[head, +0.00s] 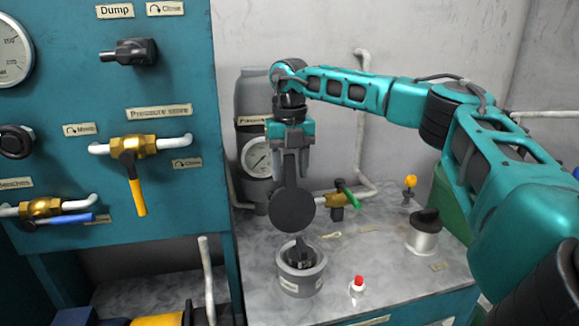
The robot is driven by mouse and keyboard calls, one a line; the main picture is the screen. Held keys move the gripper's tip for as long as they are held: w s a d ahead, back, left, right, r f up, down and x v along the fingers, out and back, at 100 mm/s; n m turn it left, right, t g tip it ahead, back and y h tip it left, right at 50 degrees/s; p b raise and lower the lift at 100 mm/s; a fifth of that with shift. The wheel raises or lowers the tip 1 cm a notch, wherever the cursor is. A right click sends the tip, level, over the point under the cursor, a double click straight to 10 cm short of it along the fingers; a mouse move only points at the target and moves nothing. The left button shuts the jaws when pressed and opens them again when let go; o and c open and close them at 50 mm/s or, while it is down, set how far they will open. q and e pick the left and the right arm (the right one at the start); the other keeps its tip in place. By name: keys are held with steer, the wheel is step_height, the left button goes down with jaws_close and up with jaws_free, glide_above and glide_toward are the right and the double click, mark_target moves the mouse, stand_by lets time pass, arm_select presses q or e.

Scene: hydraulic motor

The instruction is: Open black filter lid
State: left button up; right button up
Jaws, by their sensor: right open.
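My right gripper (290,150) points downward in the middle of the head view, with its jaws open. A round black disc (293,211) with a narrow stem is upright, its stem reaching up between the fingers. I cannot tell whether the fingers touch the stem. The disc is above a grey cup-shaped housing (299,284) with a black part (303,255) inside its top. No label readable here names the filter lid, so I cannot confirm that the disc is it. My left gripper is not in view.
A light canister (421,242) with a black top stands right on the grey counter (390,280). A red button (358,284) and a green-handled valve (345,197) are near the housing. A teal panel (70,110) with valves stands left. A pressure gauge (257,159) is behind the gripper.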

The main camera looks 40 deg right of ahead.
steer(key=shift+c, duration=0.5)
jaws_close()
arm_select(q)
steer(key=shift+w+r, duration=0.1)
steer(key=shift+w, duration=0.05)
